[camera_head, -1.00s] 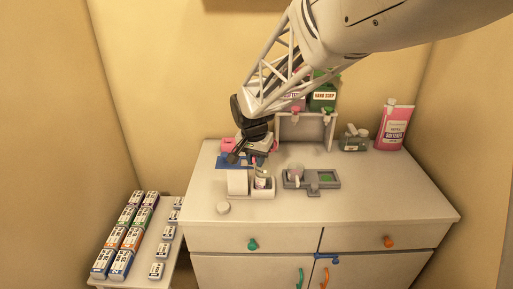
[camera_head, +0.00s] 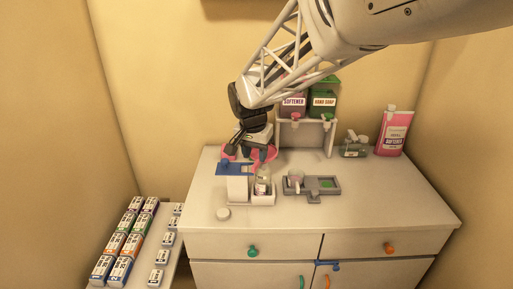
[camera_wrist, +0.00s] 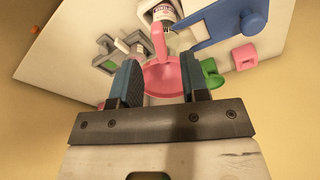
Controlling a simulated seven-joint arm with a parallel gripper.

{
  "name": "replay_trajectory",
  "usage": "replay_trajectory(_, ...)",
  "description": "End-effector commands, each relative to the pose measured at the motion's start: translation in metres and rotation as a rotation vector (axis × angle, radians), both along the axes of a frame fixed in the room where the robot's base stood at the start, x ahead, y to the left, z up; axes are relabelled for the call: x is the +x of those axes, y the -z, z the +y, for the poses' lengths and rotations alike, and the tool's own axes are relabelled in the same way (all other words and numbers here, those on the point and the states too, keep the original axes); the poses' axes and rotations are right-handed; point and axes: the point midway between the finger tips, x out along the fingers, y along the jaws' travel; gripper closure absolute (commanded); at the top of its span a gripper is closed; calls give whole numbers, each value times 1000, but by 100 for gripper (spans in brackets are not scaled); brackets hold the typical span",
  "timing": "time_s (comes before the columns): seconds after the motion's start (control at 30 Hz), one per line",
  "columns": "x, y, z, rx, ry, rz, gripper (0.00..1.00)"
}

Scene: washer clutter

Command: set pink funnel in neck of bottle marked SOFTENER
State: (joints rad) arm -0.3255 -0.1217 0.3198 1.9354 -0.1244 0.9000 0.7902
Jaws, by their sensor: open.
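The pink funnel (camera_head: 268,155) is at the back left of the cabinet top, partly hidden by my gripper (camera_head: 256,152). A small clear bottle (camera_head: 262,186) with a white label stands in a white holder in front of the funnel. The bottle (camera_wrist: 160,10) also shows in the wrist view; its label is too small to read surely.
A blue piece (camera_head: 235,169) on a white block stands left of the bottle. A grey tray (camera_head: 325,186) lies right of it. Behind are a rack with purple SOFTENER (camera_head: 293,104) and green HAND SOAP (camera_head: 323,102) containers. A pink SOFTENER pack (camera_head: 394,130) stands at right. The front right top is clear.

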Motion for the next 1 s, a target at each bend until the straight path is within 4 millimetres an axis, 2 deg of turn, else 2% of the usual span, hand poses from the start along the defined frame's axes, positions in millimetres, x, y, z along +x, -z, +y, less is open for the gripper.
replay_trajectory(0.1,-2,-14,1,1,0,-1,59)
replay_trajectory(0.3,-3,-27,2,1,0,-1,59)
replay_trajectory(0.73,-5,-28,1,1,-1,0,59)
replay_trajectory(0.87,-10,-31,-6,1,-7,-2,59)
replay_trajectory(1.0,-25,-38,-22,3,-24,-5,59)
